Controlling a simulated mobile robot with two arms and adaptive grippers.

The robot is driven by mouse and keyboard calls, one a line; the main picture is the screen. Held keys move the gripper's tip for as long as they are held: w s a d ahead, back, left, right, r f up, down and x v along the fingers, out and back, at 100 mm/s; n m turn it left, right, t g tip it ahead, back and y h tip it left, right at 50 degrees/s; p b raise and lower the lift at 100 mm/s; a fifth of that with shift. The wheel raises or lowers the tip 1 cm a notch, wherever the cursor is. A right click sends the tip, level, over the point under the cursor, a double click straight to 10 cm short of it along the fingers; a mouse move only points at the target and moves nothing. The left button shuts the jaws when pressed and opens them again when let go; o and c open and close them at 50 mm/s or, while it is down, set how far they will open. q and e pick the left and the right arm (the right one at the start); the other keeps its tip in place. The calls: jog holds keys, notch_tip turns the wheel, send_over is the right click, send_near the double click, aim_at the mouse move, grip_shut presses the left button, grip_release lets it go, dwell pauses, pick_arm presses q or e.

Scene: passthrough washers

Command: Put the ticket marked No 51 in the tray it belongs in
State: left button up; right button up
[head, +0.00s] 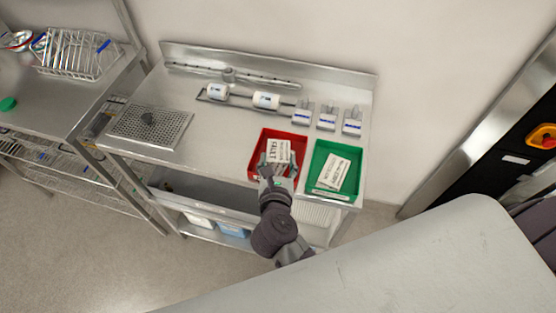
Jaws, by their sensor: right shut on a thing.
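A white ticket (278,151) with dark print, too small to read surely, is at the fingertips of my right gripper (275,170). The gripper is shut on its near edge. The ticket shows over the red tray (256,152); I cannot tell whether it touches the tray floor. The gripper and wrist hide the near part of the red tray. The green tray (318,153) stands just to the right, with white printed cards (334,172) in it. No number 51 can be read. My left gripper is not in view.
The steel table (222,137) holds a perforated plate (150,125) at left, two white rolls (266,101) and several small white-and-blue boxes (327,117) behind the trays. A raised back edge (270,67) runs along the wall. A steel counter with a wire rack (75,55) stands at left.

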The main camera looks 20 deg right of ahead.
dwell(0.3)
jog(key=o, duration=0.7)
jog(key=shift+s, duration=0.1)
